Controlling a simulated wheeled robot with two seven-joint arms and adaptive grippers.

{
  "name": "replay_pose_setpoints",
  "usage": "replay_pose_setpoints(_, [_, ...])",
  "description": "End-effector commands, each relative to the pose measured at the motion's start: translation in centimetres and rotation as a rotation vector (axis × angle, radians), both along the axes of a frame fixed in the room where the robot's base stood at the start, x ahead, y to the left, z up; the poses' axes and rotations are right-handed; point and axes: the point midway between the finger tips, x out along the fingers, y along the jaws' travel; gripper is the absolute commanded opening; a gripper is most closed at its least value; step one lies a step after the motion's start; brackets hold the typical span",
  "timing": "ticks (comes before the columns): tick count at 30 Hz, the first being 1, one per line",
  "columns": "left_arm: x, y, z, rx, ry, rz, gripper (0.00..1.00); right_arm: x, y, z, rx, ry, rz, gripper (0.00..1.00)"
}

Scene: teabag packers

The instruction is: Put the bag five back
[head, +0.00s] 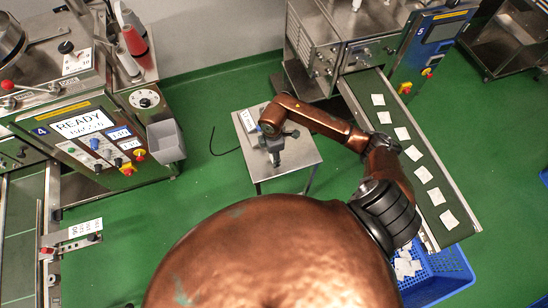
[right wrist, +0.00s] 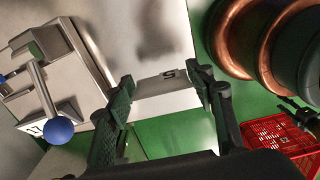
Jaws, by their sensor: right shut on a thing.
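My right gripper (head: 274,150) hangs over the small steel table (head: 303,152) in the head view. In the right wrist view its two dark fingers (right wrist: 162,88) are shut on a pale, flat-sided piece marked 5, which I take to be bag five (right wrist: 166,104). The bag spans the gap between the fingers. I cannot tell from the wrist view whether it touches the table behind it. In the head view the bag is not clear, as the gripper hides most of it.
A belt conveyor (head: 451,235) with several white packets runs at the right, by the machine marked 5 (head: 414,52). A blue crate (head: 447,284) stands below its end. Machine 4 (head: 92,130) reads READY. A red crate (right wrist: 262,132) shows in the wrist view. Green floor is open around the table.

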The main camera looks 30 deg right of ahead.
Motion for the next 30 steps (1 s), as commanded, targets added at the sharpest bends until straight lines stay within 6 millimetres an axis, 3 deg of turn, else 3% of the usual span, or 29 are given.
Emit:
replay_pose_setpoints(5, [-0.1,0.0,-0.2,0.000,0.001,0.000,0.40,0.4,-0.8,-1.1,-0.001,0.002,-0.003,0.42])
replay_pose_setpoints(12, [-0.1,0.0,-0.3,0.000,0.002,0.000,0.40,0.4,-0.8,-4.1,0.000,0.002,-0.001,0.42])
replay_pose_setpoints(23, [-0.2,0.0,-0.4,0.000,0.003,0.000,0.40,0.4,-0.8,-4.5,0.000,0.001,0.000,0.42])
replay_pose_setpoints(24, [-0.2,0.0,-0.4,0.000,0.003,0.000,0.40,0.4,-0.8,-4.4,0.000,0.000,0.000,0.52])
replay_pose_setpoints(30, [-0.2,0.0,-0.4,0.000,0.003,0.000,0.40,0.4,-0.8,-4.4,0.000,0.000,0.000,0.66])
